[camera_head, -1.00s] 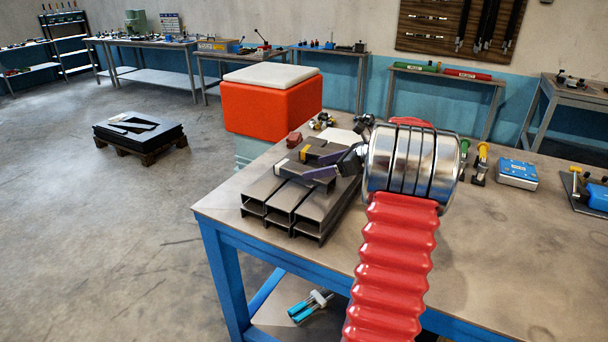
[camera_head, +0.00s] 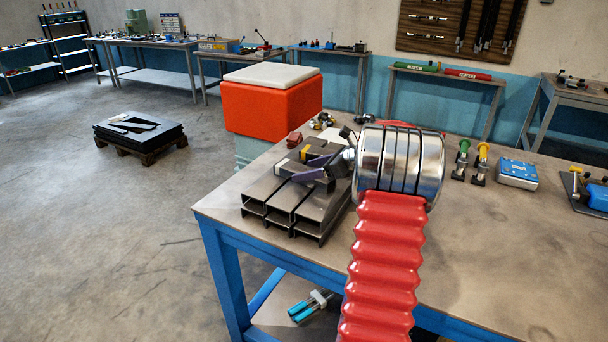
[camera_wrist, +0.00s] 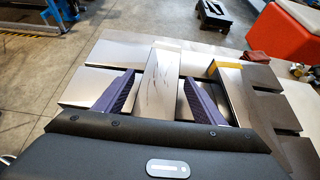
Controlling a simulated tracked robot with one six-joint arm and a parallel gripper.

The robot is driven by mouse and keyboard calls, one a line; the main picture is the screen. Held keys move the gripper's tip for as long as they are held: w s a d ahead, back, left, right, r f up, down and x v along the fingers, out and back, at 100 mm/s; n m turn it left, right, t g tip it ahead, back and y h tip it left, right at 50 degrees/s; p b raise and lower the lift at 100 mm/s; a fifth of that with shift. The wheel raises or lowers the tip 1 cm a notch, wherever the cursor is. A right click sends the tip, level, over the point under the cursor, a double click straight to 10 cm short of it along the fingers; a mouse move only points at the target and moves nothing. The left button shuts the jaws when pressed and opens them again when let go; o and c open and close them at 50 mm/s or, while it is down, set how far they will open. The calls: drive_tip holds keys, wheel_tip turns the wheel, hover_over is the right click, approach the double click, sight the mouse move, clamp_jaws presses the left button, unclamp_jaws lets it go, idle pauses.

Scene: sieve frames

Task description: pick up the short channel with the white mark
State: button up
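The short channel with the white mark (camera_wrist: 160,85) lies on top of a stack of dark metal channels in the wrist view. Its white mark (camera_wrist: 167,45) is at the far end. In the head view its white mark (camera_head: 282,163) shows at the stack's left, with the rest partly behind my gripper. My gripper (camera_wrist: 160,84) is open, its purple fingers on either side of this channel with a visible gap at each side. How far down the fingers reach beside it is hard to tell. It also shows in the head view (camera_head: 312,168).
A short channel with a yellow mark (camera_wrist: 228,64) lies just right of the right finger. The stacked longer channels (camera_head: 292,213) sit at the table's left edge. An orange box (camera_head: 272,108) with a pale lid stands behind. The table's right front is clear.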

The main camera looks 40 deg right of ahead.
clamp_jaws()
idle(0.6)
drive_tip(key=shift+r, duration=0.15)
